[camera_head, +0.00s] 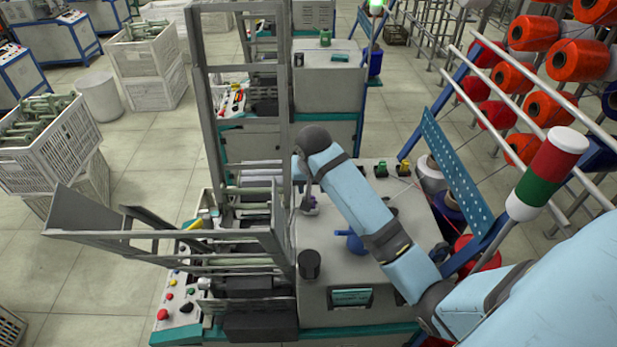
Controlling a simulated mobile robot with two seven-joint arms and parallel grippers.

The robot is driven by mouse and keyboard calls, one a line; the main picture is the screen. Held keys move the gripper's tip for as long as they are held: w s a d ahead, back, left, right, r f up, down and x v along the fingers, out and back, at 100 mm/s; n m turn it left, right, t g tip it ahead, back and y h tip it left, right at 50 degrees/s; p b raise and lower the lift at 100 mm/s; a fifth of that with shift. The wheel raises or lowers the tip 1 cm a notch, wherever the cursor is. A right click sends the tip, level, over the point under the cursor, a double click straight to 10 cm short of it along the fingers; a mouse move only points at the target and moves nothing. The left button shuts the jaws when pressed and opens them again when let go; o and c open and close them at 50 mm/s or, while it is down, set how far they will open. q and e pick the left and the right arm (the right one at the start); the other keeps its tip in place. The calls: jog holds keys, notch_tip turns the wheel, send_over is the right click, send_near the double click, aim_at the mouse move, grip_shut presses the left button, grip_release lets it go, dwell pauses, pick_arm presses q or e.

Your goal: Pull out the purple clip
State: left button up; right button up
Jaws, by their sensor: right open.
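My right arm comes in from the right and bends over the winding machine's grey top. Its gripper (305,190) points down at the left side of that top, partly hidden behind the arm's dark end joint. A small purple clip (309,206) shows just below the fingertips, close to the frame of the machine. The jaws are open; whether the fingers touch the clip is too small to tell. My left gripper is not in view.
The grey machine top (330,225) also bears a black cylinder (309,265), a blue part (352,242) and yellow and green pieces (403,168) at the back. A tall metal frame (204,110) stands left of the gripper. A red, white and green signal lamp (547,172) stands at the right.

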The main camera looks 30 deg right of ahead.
jog(key=shift+x, duration=3.7)
jog(key=c, duration=0.7)
jog(key=shift+r, duration=0.15)
jog(key=shift+c, duration=0.2)
jog(key=shift+w+d+v, duration=0.1)
jog(key=shift+w+v, duration=0.05)
jog(key=shift+v, duration=0.55)
jog(key=shift+w+d+v, duration=0.1)
jog(key=shift+w+v, duration=0.05)
jog(key=shift+v, duration=0.55)
jog(key=shift+w+d+v, duration=0.1)
jog(key=shift+w+v, duration=0.05)
jog(key=shift+v, duration=0.6)
